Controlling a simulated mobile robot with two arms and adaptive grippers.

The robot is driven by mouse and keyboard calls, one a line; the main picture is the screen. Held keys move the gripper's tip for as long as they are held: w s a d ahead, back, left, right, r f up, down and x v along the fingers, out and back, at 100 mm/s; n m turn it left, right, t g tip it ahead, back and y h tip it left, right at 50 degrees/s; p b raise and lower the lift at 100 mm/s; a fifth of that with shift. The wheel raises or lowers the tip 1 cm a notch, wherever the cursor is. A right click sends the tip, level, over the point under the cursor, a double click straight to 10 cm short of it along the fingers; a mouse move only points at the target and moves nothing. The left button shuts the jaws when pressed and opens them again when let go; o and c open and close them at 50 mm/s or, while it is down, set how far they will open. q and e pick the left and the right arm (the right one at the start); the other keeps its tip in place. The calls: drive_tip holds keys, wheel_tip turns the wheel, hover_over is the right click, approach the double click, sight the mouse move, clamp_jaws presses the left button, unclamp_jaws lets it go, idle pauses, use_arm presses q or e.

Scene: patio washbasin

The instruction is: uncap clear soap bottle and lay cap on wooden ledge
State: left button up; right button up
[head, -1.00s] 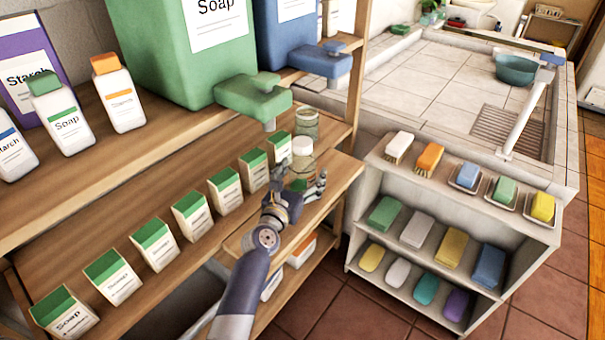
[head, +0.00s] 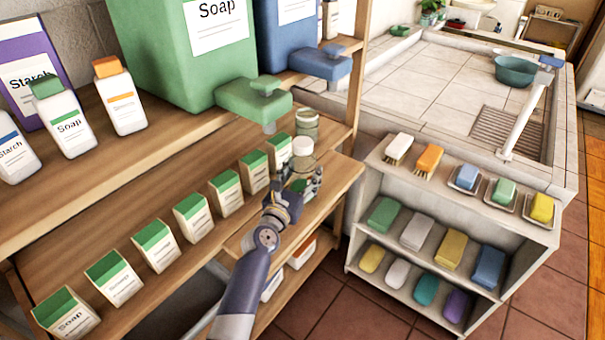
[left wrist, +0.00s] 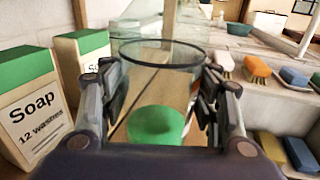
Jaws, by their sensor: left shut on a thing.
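The clear soap bottle (head: 302,165) stands upright near the right end of the lower wooden shelf. My left gripper (head: 302,184) is shut on the bottle's body, below the cap. In the left wrist view the clear bottle (left wrist: 150,85) sits between the two fingers (left wrist: 163,95), with green showing at its bottom; the cap is not visible there. The wooden ledge (head: 338,180) shows bare beside the bottle at right. My right gripper is not in view.
Another clear jar (head: 307,122) stands just behind the bottle. A row of green-topped soap boxes (head: 227,193) runs to the left. The green dispenser's tap (head: 262,108) hangs above and left of the bottle. A shelf of brushes and soaps (head: 440,205) stands at right.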

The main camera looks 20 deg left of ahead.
use_arm(q)
wheel_tip(320, 180, up, 4)
drive_tip(key=p, duration=0.6)
approach(298, 170)
drive_tip(key=shift+s+d+r, duration=0.1)
drive_tip(key=shift+s+d, duration=0.25)
drive_tip(key=shift+d, duration=0.55)
drive_tip(key=shift+s+d+r, duration=0.1)
drive_tip(key=shift+s+d, duration=0.25)
drive_tip(key=shift+d, duration=0.6)
drive_tip(key=shift+s+d+r, duration=0.1)
drive_tip(key=shift+s+d, duration=0.25)
drive_tip(key=shift+d, duration=0.55)
drive_tip(key=o, duration=0.6)
drive_tip(key=c, duration=1)
drive_tip(key=shift+n+y, duration=0.5)
drive_tip(key=shift+y, duration=0.3)
drive_tip(key=s+a+r, duration=0.1)
drive_tip(key=s+r, duration=0.1)
drive_tip(key=s, duration=0.3)
drive_tip(key=s+a+r, duration=0.1)
drive_tip(key=s+r, duration=0.2)
drive_tip(key=s, duration=0.2)
drive_tip(key=s+a+r, duration=0.1)
drive_tip(key=s+r, duration=0.1)
drive_tip(key=s, duration=0.3)
drive_tip(key=shift+s+a+r, duration=0.1)
drive_tip(key=shift+a+r, duration=0.15)
drive_tip(key=shift+a, duration=0.1)
